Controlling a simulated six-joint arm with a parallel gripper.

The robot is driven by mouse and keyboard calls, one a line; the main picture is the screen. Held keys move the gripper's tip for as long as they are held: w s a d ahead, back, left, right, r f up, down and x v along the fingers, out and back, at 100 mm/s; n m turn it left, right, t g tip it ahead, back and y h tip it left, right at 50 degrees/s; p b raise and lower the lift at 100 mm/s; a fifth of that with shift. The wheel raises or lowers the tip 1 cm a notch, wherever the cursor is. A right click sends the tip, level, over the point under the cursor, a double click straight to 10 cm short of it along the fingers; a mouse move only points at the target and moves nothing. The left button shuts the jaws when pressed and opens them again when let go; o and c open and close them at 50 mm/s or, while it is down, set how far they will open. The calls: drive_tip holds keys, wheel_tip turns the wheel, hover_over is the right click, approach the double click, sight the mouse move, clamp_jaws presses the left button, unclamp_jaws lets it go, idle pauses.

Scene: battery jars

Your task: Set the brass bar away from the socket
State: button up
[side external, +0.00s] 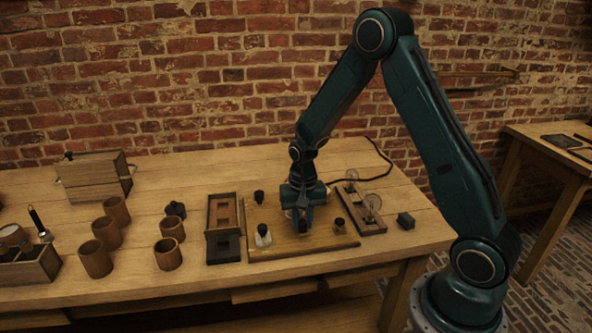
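My gripper (302,228) points down over the middle of a wooden board (290,248), low and close to its surface. Its fingers are small and dark here, and I cannot tell whether they are apart or closed. A pale round shape shows beside the fingers, partly hidden by them. I cannot make out the brass bar or a socket for certain; the gripper hides part of the board.
Left of the board lies a framed wooden tray (209,216). Right are a base with glass bulbs (372,203) and a dark block (405,221). Several wooden cups (96,260), a wooden box (95,178) and a tool caddy (30,267) stand left. Front table strip is clear.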

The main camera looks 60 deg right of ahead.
clamp_jaws()
drive_tip(key=shift+s+a, duration=0.95)
drive_tip(key=shift+a, duration=0.05)
drive_tip(key=o, duration=0.8)
unclamp_jaws()
drive_tip(key=shift+r, duration=0.15)
drive_tip(key=shift+d+r, duration=0.1)
drive_tip(key=shift+r, duration=0.45)
wheel_tip(320, 180, up, 12)
drive_tip(key=shift+r, duration=0.25)
